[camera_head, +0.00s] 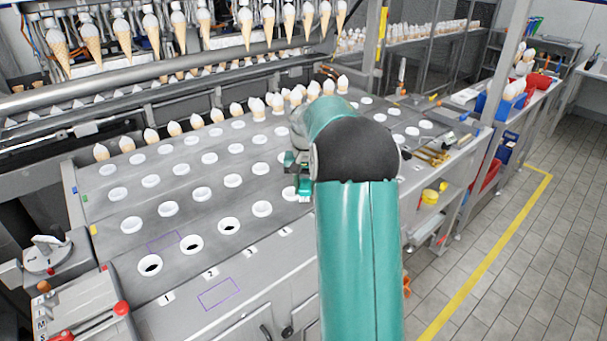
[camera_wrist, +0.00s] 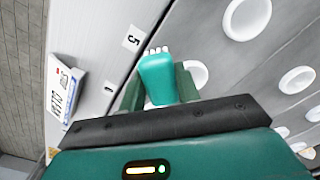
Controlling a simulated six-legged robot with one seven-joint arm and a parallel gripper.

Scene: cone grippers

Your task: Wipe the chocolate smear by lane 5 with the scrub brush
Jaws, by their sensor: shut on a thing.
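In the wrist view my gripper (camera_wrist: 160,86) is shut on the teal scrub brush (camera_wrist: 157,72), one dark green finger on each side of it. The brush's white bristles show at its far end, over the grey slotted plate (camera_wrist: 212,62). The lane 5 label (camera_wrist: 131,37) lies left of the brush on the pale front edge. In the head view my gripper (camera_head: 297,168) shows only in part behind my teal arm, above the plate. I see no chocolate smear in either view; the brush and arm hide part of the plate. I cannot tell whether the bristles touch the plate.
White-rimmed holes (camera_head: 191,244) fill the plate, with a row of cones (camera_head: 196,121) behind it and more cones hanging (camera_head: 180,28) above. A white printed packet (camera_wrist: 65,92) lies at left in the wrist view. Brass-coloured tools (camera_head: 430,156) lie right of my arm.

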